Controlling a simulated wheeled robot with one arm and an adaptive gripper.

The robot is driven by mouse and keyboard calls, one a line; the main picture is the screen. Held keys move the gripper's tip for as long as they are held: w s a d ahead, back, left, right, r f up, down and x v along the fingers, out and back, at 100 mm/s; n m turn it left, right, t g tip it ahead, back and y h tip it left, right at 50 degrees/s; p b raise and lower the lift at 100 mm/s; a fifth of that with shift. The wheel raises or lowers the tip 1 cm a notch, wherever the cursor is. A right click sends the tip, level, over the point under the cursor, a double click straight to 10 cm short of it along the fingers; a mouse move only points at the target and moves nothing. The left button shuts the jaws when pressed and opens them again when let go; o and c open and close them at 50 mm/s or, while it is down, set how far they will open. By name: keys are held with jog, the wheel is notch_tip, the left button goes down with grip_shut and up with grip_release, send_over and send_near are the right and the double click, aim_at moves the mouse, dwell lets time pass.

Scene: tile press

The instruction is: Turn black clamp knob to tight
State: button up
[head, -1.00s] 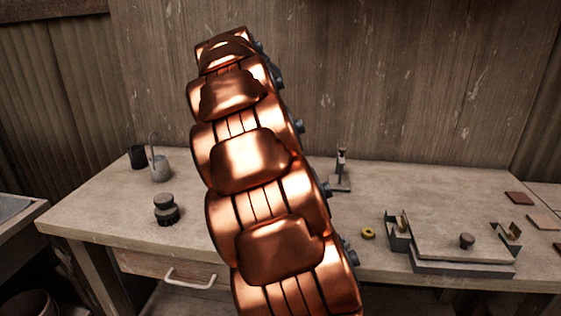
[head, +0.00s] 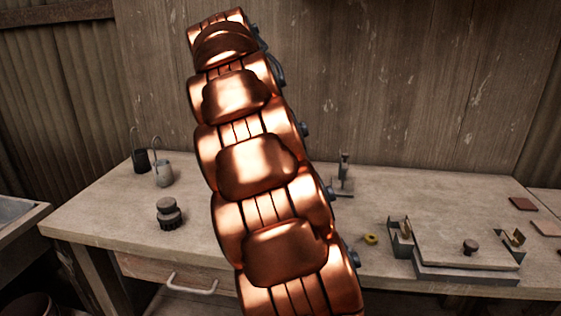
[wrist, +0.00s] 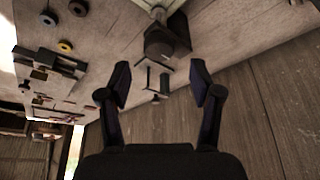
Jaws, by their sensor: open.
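My gripper (wrist: 160,83) is open and empty in the wrist view, its two dark fingers apart. Just beyond the fingertips is a dark round knob-like part (wrist: 158,42) on a pale post with a dark block beside it. A small metal bracket (wrist: 155,78) shows between the fingers, with a gap to each. I cannot tell for sure that the round part is the black clamp knob. In the head view my copper arm hides the gripper and the table behind it.
A dark ridged object (head: 169,214), a grey cup (head: 163,173) and a black cup (head: 141,160) stand on the left of the table. A small metal stand (head: 344,172) is at the back. A yellow ring (head: 370,239) lies left of the press. Tiles (head: 522,204) lie far right.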

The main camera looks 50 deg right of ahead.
jog(key=shift+v, duration=1.35)
jog(key=shift+a+f, duration=0.1)
jog(key=s+a+f+n+y, duration=0.2)
jog(key=s+a+f+n, duration=0.4)
jog(key=a, duration=0.3)
jog(key=s+a+f+n+y, duration=0.1)
jog(key=s+a+f+n, duration=0.35)
jog(key=a+f, duration=0.4)
jog(key=s+a+f+n+g+y, duration=0.1)
jog(key=s+a+f+n, duration=0.45)
jog(key=s, duration=0.25)
jog(key=s+a+f+n+g, duration=0.1)
jog(key=s+a+f+n, duration=0.35)
jog(key=s+a, duration=0.2)
notch_tip(320, 180, up, 17)
jog(key=t+p, duration=0.1)
jog(key=p, duration=1.5)
jog(key=shift+w+d, duration=0.2)
jog(key=shift+d, duration=0.05)
